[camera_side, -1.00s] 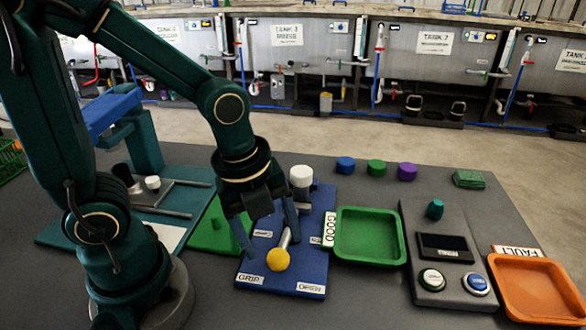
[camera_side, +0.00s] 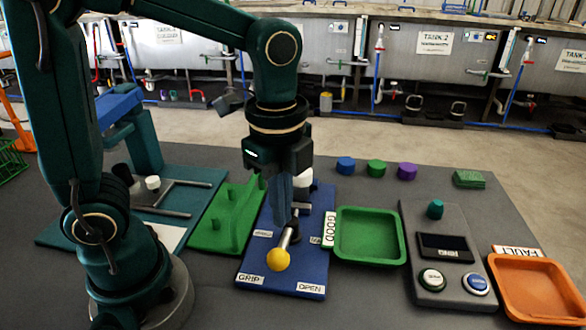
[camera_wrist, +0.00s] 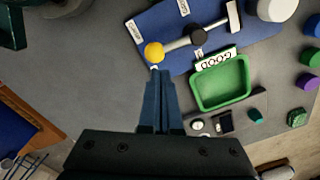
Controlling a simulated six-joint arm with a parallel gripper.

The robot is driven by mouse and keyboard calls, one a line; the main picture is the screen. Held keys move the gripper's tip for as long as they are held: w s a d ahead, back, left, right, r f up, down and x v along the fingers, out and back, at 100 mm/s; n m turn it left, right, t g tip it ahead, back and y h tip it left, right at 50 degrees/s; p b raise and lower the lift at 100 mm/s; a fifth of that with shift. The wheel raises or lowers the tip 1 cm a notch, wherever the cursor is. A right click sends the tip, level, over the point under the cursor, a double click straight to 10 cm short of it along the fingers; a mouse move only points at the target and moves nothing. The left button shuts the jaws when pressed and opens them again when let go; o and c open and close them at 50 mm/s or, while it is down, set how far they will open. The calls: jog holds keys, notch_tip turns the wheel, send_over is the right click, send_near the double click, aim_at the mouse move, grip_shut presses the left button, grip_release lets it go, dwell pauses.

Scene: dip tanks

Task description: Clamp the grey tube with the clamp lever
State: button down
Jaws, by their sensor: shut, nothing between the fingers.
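The clamp lever is a metal rod with a yellow ball (camera_side: 278,259) on its end, lying over the blue base plate (camera_side: 272,279). The ball is between the GRIP and OPEN labels. In the wrist view the yellow ball (camera_wrist: 154,52) is just beyond my fingertips, and the rod runs to a dark pivot (camera_wrist: 198,35). A pale grey-white cylinder (camera_wrist: 277,8) stands at the plate's far end, partly hidden by my gripper in the side view; I cannot tell whether it is the grey tube. My gripper (camera_side: 282,222) is shut and empty, pointing down over the plate behind the ball.
A green GOOD tray (camera_side: 342,252) is right of the plate. Beyond it are a button panel (camera_side: 425,290) and an orange FAULT tray (camera_side: 520,308). A green fixture (camera_side: 205,240) is close on the left. Coloured pucks (camera_side: 376,167) stand behind. Bare grey table lies in front.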

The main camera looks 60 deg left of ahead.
aim_at(285, 245)
jog(key=shift+w+d+f+n+g+y, duration=0.75)
jog(key=shift+w+d+n+y, duration=0.95)
jog(key=shift+d, duration=2.55)
jog(key=shift+h, duration=0.5)
jog(key=x, duration=0.8)
jog(key=shift+w, duration=0.2)
jog(key=shift+s+a, duration=0.4)
jog(key=shift+a, duration=0.45)
jog(key=shift+s+a+r, duration=0.2)
jog(key=shift+s+a, duration=0.35)
jog(key=shift+a, duration=0.35)
jog(key=shift+m, duration=0.3)
jog(key=shift+s+a+m, duration=0.15)
jog(key=shift+s+m, duration=0.1)
jog(key=shift+m, duration=0.05)
